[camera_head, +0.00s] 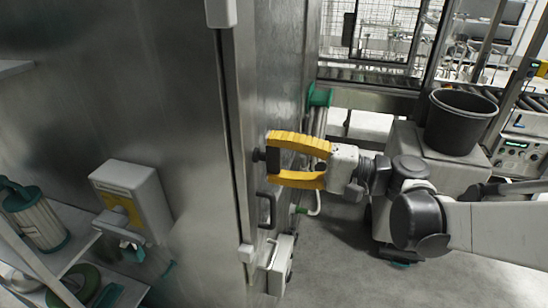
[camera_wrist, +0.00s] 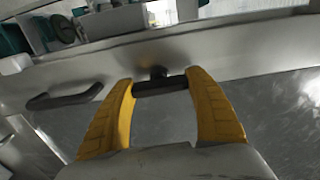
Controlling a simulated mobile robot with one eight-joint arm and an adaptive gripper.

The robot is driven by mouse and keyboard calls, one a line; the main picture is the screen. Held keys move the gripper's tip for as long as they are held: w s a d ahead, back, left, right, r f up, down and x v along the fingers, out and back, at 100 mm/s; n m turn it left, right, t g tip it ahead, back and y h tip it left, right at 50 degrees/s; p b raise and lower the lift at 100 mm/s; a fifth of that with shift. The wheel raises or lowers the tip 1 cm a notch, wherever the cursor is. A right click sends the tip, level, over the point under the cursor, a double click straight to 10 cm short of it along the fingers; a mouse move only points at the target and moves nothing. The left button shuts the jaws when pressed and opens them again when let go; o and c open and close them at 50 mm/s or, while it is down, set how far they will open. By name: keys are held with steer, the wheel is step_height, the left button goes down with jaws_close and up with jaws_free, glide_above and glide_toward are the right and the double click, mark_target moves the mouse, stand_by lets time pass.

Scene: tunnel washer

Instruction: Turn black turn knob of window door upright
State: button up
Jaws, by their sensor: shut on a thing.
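The black turn knob (camera_wrist: 161,87) sits on the metal window door (camera_wrist: 270,105), between the tips of my yellow gripper (camera_wrist: 161,92) in the wrist view. Its bar lies across the gap from one finger to the other, touching both or nearly so. In the head view my gripper (camera_head: 271,158) reaches the door from the right, its fingertips around the knob (camera_head: 259,155). The fingers are shut on the knob. The exact tilt of the knob is hard to tell in the head view. The door (camera_head: 278,60) is seen edge-on there.
A dark door handle (camera_wrist: 66,97) is left of the knob in the wrist view and below it in the head view (camera_head: 267,208). A white box (camera_head: 281,262) is lower down. A black bucket (camera_head: 459,120) stands at right. Grey floor is open below my arm.

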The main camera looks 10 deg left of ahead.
stand_by(0.3)
steer(key=o, duration=1.2)
steer(key=shift+c, duration=0.2)
steer(key=s+d, duration=0.1)
steer(key=d, duration=1.1)
